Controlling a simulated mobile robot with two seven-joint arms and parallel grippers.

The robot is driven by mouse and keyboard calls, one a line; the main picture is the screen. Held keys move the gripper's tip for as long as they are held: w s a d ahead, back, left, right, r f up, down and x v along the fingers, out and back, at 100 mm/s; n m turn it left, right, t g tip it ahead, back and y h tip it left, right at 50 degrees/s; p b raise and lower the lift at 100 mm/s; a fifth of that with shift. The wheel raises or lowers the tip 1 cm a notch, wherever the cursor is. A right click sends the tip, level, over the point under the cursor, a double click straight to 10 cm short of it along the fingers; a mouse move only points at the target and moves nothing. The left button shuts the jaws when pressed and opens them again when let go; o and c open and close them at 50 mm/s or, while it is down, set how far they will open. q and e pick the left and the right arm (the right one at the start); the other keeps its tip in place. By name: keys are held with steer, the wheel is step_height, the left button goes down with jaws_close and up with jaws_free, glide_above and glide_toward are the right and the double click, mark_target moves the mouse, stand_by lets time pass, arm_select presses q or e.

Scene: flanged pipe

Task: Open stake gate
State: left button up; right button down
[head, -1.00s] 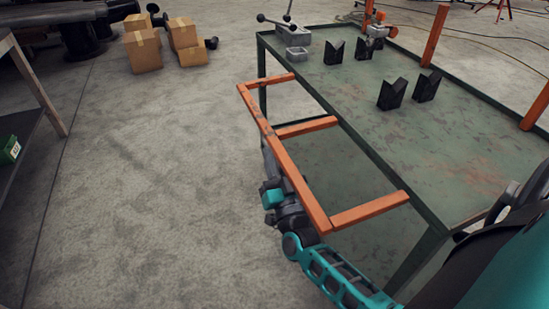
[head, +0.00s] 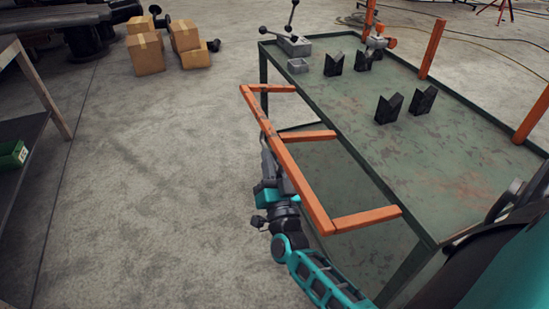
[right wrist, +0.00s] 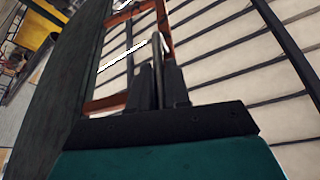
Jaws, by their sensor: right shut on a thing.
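The orange stake gate (head: 290,165) is a long bar with three short cross bars, beside the left long side of the green table (head: 400,150). Its short bars point toward the table, and its long bar is on the outer side. My right gripper (head: 266,146) reaches the long bar from below, near its far half, and is shut on the gate. In the right wrist view the two dark fingers (right wrist: 160,78) close around a thin upright part, with orange bars (right wrist: 125,60) behind. The exact contact is partly hidden. My left gripper is out of view.
Black V-blocks (head: 388,108) and a grey lever fixture (head: 295,45) stand on the table. Orange posts (head: 432,48) line its far side. Cardboard boxes (head: 146,54) are at the back left, and a shelf (head: 25,130) is at the left. The floor between is clear.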

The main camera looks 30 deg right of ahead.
mark_target(273, 147)
step_height(273, 147, up, 3)
steer(key=shift+a+f+m+h+p, duration=0.1)
steer(key=shift+m+h+p, duration=0.2)
steer(key=shift+m+p, duration=0.65)
steer(key=shift+r+m+g+p, duration=0.25)
steer(key=shift+r+g+p, duration=0.1)
steer(key=shift+p, duration=0.1)
steer(key=shift+r+p, duration=0.6)
steer(key=shift+p, duration=0.1)
steer(key=shift+d, duration=0.2)
steer(key=c, duration=1.2)
jaws_free()
steer(key=shift+o, duration=0.2)
steer(key=shift+f, duration=0.1)
